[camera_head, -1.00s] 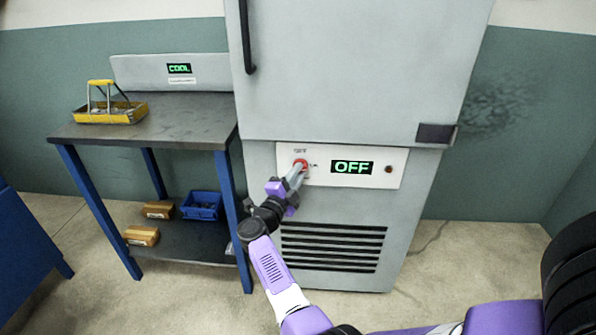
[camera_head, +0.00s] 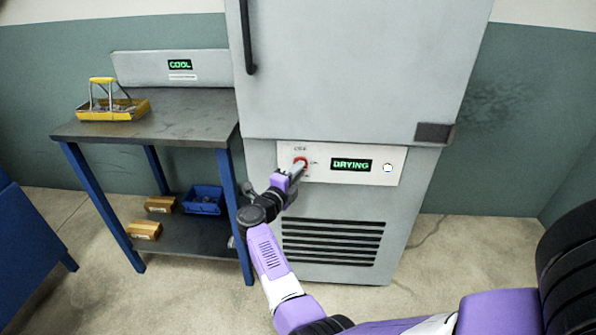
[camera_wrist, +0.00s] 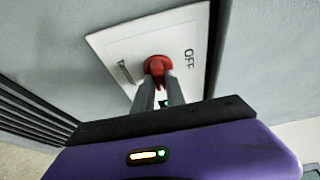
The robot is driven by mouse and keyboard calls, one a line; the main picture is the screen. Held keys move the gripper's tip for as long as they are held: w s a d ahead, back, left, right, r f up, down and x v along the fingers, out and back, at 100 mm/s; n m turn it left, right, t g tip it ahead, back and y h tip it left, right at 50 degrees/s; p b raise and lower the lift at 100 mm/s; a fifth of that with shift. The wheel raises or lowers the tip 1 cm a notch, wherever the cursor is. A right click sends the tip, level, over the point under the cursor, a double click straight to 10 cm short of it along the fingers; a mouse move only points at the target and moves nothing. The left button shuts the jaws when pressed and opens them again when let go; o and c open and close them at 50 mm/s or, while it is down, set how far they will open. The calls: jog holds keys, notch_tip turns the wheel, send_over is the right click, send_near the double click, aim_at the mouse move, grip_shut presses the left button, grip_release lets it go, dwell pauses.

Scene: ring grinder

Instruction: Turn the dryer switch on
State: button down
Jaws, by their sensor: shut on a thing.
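The dryer (camera_head: 345,75) is a tall grey cabinet with a white control panel (camera_head: 320,178) on its front. The dryer switch (camera_head: 300,161) is a red knob at the panel's left end, and it also shows in the wrist view (camera_wrist: 157,64). The panel display (camera_head: 351,165) reads "DRYING" in green, and the lamp (camera_head: 388,168) right of it is lit white. My gripper (camera_head: 298,168) is at the knob. In the wrist view its fingers (camera_wrist: 158,86) are shut on the red knob and hide its lower part.
A dark-topped bench (camera_head: 165,130) with blue legs stands left of the dryer. It bears a yellow carrier (camera_head: 113,109) and a "COOL" sign (camera_head: 180,64). A blue bin (camera_head: 203,199) and small boxes (camera_head: 145,230) lie on its lower shelf. The floor right of the dryer is clear.

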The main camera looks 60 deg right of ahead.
jog(key=shift+f, duration=0.1)
jog(key=c, duration=1.4)
grip_release()
jog(key=shift+o, duration=0.2)
jog(key=a+p, duration=0.1)
jog(key=a, duration=0.7)
jog(key=shift+w, duration=0.1)
